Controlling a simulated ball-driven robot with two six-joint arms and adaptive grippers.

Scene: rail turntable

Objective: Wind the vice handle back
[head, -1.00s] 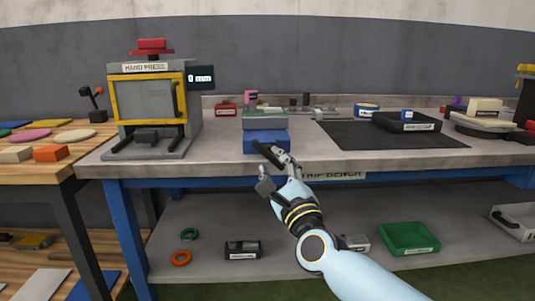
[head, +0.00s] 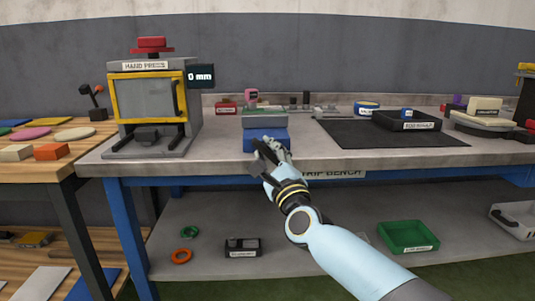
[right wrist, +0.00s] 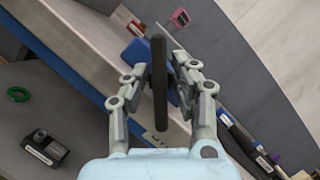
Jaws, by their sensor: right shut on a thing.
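The vice (head: 265,138) stands at the front edge of the grey bench, with a blue body and a grey-green top. My right gripper (head: 270,152) is at its front, reaching up from the lower right. In the right wrist view a long dark bar, the vice handle (right wrist: 159,80), runs between the fingers of the right gripper (right wrist: 160,92). The gripper is shut on this bar. Part of the blue vice (right wrist: 138,52) shows behind the bar. The gripper covers much of the handle in the head view. My left gripper is not in view.
A hand press (head: 150,100) stands left of the vice, its display reading 0 mm. A black mat (head: 350,133) with a dark tray (head: 385,121) lies to the right. The lower shelf holds rings, a small dark box (head: 242,247) and a green bin (head: 408,237).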

